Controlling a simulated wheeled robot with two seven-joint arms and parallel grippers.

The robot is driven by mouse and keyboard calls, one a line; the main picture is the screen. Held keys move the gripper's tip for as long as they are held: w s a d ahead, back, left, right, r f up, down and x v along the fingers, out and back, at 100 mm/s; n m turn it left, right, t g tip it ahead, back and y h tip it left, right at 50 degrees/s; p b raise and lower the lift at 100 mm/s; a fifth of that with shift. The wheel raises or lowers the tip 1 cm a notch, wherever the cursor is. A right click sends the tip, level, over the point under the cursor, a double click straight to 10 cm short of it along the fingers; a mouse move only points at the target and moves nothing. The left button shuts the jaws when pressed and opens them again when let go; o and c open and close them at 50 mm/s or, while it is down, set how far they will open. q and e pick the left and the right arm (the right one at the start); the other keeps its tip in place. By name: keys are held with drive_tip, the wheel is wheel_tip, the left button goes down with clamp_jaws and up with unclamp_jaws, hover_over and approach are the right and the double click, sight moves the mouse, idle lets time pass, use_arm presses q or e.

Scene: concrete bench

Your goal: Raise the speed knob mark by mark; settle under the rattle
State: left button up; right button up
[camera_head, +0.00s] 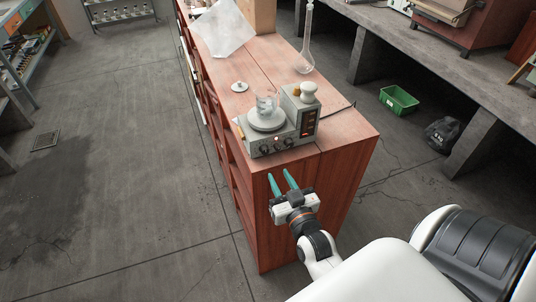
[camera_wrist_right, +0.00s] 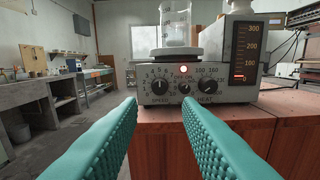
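The stirrer unit (camera_head: 283,131) stands at the near end of the wooden cabinet top, with a glass beaker (camera_head: 267,104) on its round plate. A column with a scale (camera_wrist_right: 240,50) shows a short red bar near 0. My right gripper (camera_head: 281,182) is open and empty, short of the panel, its teal fingers apart. My left gripper is in neither view.
A glass flask (camera_head: 305,55), a small white lidded piece (camera_head: 239,86) and a pale sheet (camera_head: 223,30) are farther back on the cabinet top (camera_head: 345,127). A green crate (camera_head: 399,100) and a black bag (camera_head: 443,134) lie on the floor at right.

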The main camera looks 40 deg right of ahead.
sight(266, 152)
drive_tip(key=p+x, duration=0.1)
drive_tip(key=x, duration=0.8)
drive_tip(key=shift+w, duration=0.15)
drive_tip(key=shift+c, duration=0.4)
